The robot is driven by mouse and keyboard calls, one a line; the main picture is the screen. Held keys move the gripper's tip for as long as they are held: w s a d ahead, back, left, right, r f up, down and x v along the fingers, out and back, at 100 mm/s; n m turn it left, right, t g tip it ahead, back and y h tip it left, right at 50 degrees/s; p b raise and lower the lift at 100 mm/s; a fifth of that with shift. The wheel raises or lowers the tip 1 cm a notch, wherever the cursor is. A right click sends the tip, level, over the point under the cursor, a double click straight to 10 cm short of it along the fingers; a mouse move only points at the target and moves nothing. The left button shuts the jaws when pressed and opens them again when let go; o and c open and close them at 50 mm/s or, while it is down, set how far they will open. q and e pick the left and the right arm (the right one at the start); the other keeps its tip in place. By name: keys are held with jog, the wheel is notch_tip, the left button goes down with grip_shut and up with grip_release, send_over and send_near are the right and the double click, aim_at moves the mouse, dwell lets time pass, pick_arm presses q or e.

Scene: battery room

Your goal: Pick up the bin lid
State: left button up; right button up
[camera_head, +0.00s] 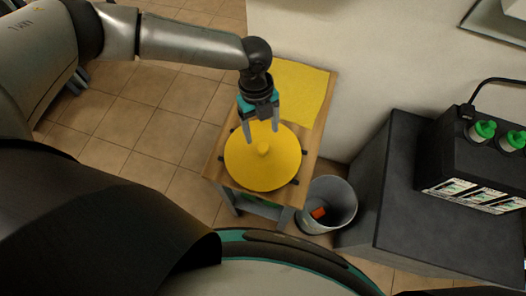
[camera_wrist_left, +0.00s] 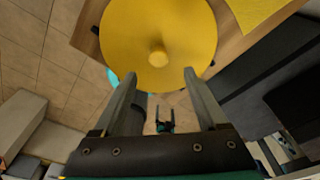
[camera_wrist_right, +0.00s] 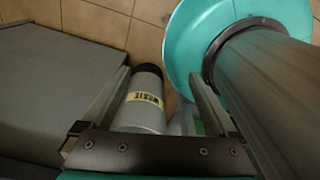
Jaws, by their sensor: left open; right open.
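The bin lid (camera_head: 245,172) is a round yellow disc with a small knob (camera_head: 264,148) in its middle. It lies on a small wooden table. In the left wrist view the lid (camera_wrist_left: 130,30) fills the top, with the knob (camera_wrist_left: 158,57) just beyond the fingertips. My left gripper (camera_head: 262,134) is open and empty, its fingers pointing at the lid near the knob; I cannot tell whether they touch it. In the left wrist view the fingers (camera_wrist_left: 159,74) are wide apart. My right gripper (camera_wrist_right: 159,73) is open and empty, away from the lid.
A grey bin (camera_head: 345,195) with an orange item (camera_head: 319,213) inside stands beside the table (camera_head: 213,166). A yellow sheet (camera_head: 300,88) lies on the table's far part. A dark cabinet (camera_head: 385,190) stands at right. The right wrist view shows a labelled grey cylinder (camera_wrist_right: 140,117).

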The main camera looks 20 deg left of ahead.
aim_at(262, 146)
pick_arm(q)
jog(key=shift+s+d+f+b, duration=0.1)
jog(key=shift+s+f+b, duration=0.1)
jog(key=shift+f, duration=0.95)
jog(key=shift+s+d+f+b, duration=0.1)
jog(key=shift+f+b, duration=0.1)
jog(key=shift+f, duration=1)
jog(key=shift+s+f+b, duration=0.1)
jog(key=shift+f+b, duration=0.1)
jog(key=shift+f, duration=0.95)
jog(key=shift+c, duration=0.4)
grip_shut()
